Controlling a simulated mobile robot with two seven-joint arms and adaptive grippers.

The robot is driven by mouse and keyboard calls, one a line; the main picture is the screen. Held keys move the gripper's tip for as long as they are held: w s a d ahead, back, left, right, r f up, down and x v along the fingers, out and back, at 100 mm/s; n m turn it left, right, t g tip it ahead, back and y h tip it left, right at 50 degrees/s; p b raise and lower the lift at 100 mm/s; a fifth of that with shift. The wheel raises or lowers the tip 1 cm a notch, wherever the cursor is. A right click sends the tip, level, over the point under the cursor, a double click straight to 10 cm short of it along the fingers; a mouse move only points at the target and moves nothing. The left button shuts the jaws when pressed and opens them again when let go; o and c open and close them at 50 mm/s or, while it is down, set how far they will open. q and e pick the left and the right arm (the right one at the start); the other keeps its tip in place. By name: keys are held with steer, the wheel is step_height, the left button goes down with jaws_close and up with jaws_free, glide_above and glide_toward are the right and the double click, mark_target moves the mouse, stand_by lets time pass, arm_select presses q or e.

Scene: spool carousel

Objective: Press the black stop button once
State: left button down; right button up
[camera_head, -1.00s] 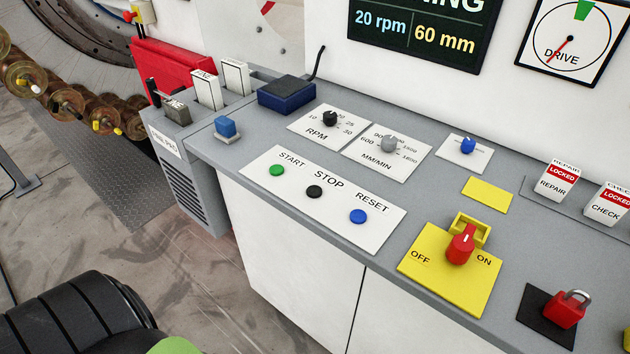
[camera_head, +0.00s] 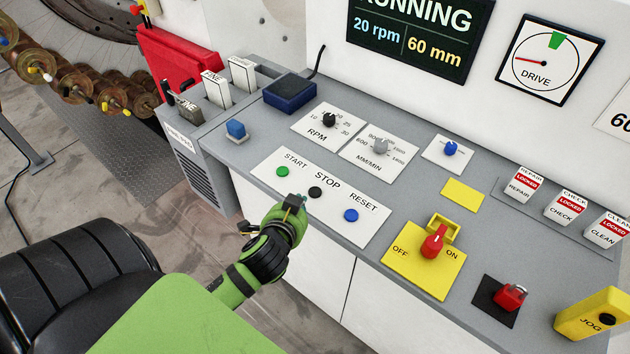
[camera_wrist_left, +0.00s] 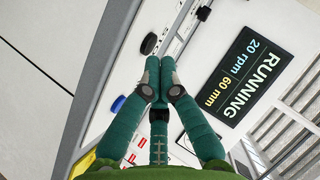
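The black stop button (camera_head: 315,192) sits on a white plate (camera_head: 352,231) between the green start button (camera_head: 282,171) and the blue reset button (camera_head: 351,215). My left gripper (camera_head: 300,199) is at the plate's front edge, just left of and in front of the stop button. In the left wrist view, the dark green fingers of this gripper (camera_wrist_left: 161,62) meet at their tips, shut with nothing between them. There, the black button (camera_wrist_left: 148,44) shows beside the tips, apart from them in the picture. The exact distance is hard to tell. My right gripper is in neither view.
RPM and MM/MIN knobs stand behind the buttons. The screen (camera_head: 420,28) reads RUNNING, 20 rpm, 60 mm.

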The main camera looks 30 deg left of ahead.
arm_select(q)
steer(key=w+r+m+t, duration=0.4)
steer(key=w+r+t, duration=0.15)
steer(key=r, duration=0.45)
steer(key=w+d+r+m+h+p, duration=0.1)
steer(key=d+r+m+h, duration=0.4)
steer(key=m, duration=0.4)
steer(key=w+d+r+m+h, duration=0.2)
steer(key=d+r+m+h, duration=0.15)
steer(key=m+h, duration=0.4)
steer(key=s+a+f+m+g+y, duration=0.1)
steer(key=a+f+m+g+y, duration=0.3)
steer(key=a+f+m+g, duration=0.4)
step_height(320, 180, down, 2)
steer(key=a+m+p, duration=0.1)
steer(key=m, duration=0.2)
steer(key=shift+s+a+f+g, duration=0.2)
steer(key=shift+a+g, duration=0.15)
steer(key=shift+y, duration=0.25)
steer(key=shift+f, duration=0.2)
